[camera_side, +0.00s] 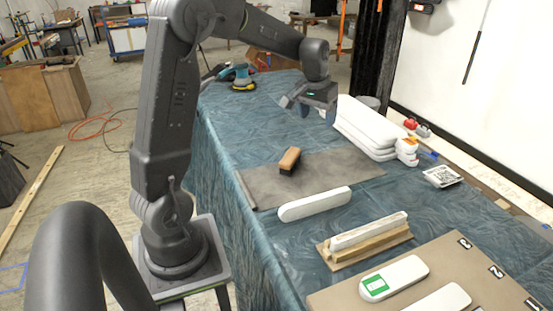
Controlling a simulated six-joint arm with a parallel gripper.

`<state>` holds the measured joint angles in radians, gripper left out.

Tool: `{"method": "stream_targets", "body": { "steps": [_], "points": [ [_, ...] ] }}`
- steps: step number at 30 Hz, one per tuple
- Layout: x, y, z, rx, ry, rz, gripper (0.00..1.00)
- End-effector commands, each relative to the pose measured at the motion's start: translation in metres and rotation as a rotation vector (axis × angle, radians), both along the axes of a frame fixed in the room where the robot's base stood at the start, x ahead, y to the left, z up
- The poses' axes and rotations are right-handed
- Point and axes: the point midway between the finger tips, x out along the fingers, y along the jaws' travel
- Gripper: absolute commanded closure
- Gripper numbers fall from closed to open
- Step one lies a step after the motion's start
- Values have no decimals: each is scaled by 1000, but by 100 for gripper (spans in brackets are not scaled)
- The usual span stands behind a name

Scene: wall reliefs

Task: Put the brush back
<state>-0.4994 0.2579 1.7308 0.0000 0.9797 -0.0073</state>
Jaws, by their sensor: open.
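The brush appears to be the small block with a tan top and dark underside (289,160), lying on the grey-brown mat (330,171) on the blue-covered table. My gripper (308,108) is open and empty. It hangs above the far part of the table, beyond the brush and apart from it. A long white piece (315,204) lies at the near edge of the mat. Another white piece (368,232) rests in a wooden holder (370,250) nearer the camera.
A brown board (450,262) with number marks holds white pieces, one with a green label (376,285). A stack of white pieces (366,130) stands at the right, beside white-and-orange bottles (407,150). A printed code card (442,176) lies near the wall. A blue sander (242,77) is at the far end.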

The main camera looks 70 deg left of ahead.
Motion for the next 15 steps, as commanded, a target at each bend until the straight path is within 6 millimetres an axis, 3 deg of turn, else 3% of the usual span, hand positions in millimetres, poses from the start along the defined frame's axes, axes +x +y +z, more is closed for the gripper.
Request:
{"method": "stream_targets", "body": {
  "steps": [1, 6, 12, 15],
  "points": [
    [-11, -28, 18, 15, -29, -48, 26],
    [-59, -104, 51, 47, -107, -183, 26],
    [-130, -172, 63, 72, -204, -340, 26],
    [-162, -194, 59, 78, -248, -407, 26]
  ]
}}
